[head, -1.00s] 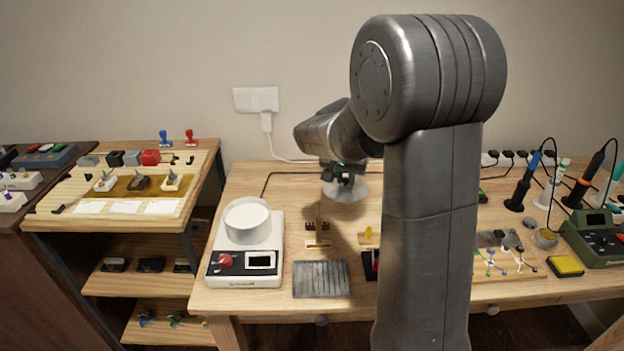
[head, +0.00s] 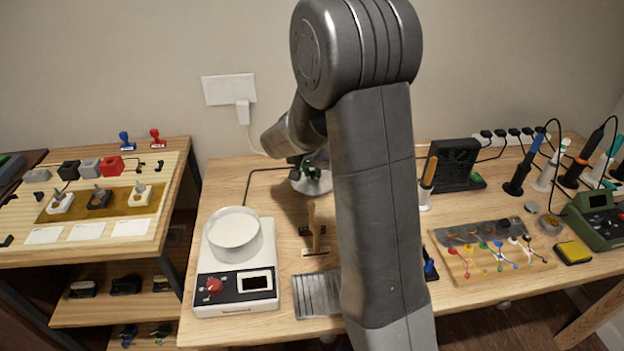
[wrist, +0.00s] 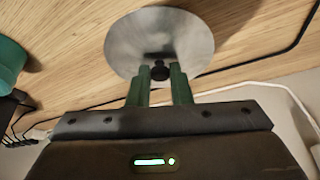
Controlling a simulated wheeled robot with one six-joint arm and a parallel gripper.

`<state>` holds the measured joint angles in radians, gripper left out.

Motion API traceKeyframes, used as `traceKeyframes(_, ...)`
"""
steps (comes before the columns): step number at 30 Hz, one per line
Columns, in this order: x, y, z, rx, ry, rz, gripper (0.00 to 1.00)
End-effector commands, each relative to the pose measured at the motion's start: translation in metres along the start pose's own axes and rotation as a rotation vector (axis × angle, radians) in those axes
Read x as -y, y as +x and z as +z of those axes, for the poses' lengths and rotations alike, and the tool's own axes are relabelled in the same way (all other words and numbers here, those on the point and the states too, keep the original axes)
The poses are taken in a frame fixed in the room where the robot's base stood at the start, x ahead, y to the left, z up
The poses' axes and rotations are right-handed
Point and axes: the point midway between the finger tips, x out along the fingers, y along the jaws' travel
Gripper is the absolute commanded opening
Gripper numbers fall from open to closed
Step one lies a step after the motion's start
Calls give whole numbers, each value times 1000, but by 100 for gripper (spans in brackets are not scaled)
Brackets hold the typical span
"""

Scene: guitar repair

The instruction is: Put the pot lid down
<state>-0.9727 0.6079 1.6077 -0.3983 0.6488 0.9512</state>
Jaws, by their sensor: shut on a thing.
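The pot lid (wrist: 158,35) is a round grey metal disc with a dark knob, seen in the wrist view. My gripper (wrist: 160,82) is shut on the knob, with one green finger on each side. In the head view the lid (head: 312,184) shows partly behind my arm, with my gripper (head: 312,166) above it, close over the back of the wooden bench. I cannot tell whether the lid touches the bench. The white pot (head: 233,232) stands open on a white heating unit (head: 237,288) at the bench's left.
A wooden stand (head: 313,232) and a ribbed grey mat (head: 318,294) are right of the heating unit. A black cable (head: 248,186) runs along the back. A shelf unit (head: 150,226) stands left. My arm hides the bench's middle.

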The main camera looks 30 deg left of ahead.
Motion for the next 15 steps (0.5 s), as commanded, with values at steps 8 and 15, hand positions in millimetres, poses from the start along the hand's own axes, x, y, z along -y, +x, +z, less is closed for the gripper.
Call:
traceKeyframes(8, 0, 26, 11, 0, -1, 1, 0)
traceKeyframes(15, 0, 28, 12, 1, -1, 1, 0)
